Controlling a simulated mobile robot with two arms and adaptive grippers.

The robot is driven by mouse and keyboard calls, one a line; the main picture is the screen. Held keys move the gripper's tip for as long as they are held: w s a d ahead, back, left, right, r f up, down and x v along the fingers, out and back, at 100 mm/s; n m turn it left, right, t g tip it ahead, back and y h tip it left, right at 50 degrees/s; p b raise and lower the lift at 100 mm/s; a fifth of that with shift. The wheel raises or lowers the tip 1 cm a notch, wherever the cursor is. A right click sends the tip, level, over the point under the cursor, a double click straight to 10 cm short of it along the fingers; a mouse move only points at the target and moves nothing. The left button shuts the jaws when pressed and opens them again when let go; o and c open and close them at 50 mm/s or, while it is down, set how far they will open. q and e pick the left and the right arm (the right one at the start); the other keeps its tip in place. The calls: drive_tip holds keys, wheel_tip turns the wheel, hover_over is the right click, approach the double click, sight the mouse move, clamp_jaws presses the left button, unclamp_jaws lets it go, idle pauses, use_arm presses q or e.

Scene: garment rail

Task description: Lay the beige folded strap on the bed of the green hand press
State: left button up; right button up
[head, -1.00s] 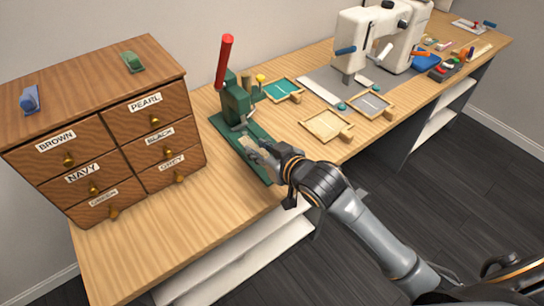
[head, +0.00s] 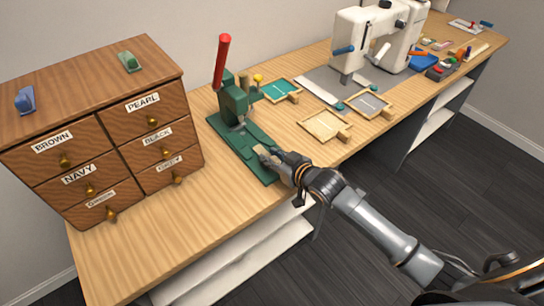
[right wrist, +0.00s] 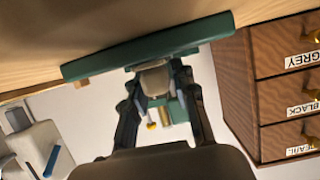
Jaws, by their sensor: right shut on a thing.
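The green hand press (head: 236,105) stands on the bench, its red-handled lever raised. Its flat green bed (head: 226,130) reaches towards the front edge and also shows in the right wrist view (right wrist: 100,66). My right gripper (head: 268,158) is over the front part of the bed. It is shut on the beige folded strap (right wrist: 156,80), which shows between its fingertips in the right wrist view. In the head view the fingers partly hide the strap; I cannot tell whether it touches the bed. My left gripper is not in view.
A wooden drawer cabinet (head: 105,140) with colour labels stands left of the press. Small trays, one green (head: 282,90), one beige (head: 325,125) and one grey (head: 370,103), lie to the right. A white sewing machine (head: 375,40) stands behind them.

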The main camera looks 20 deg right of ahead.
drive_tip(key=shift+f, duration=0.15)
drive_tip(key=o, duration=1)
drive_tip(key=shift+o, duration=0.2)
drive_tip(key=shift+r, duration=0.2)
drive_tip(key=v, duration=1.2)
drive_tip(key=shift+f, duration=0.15)
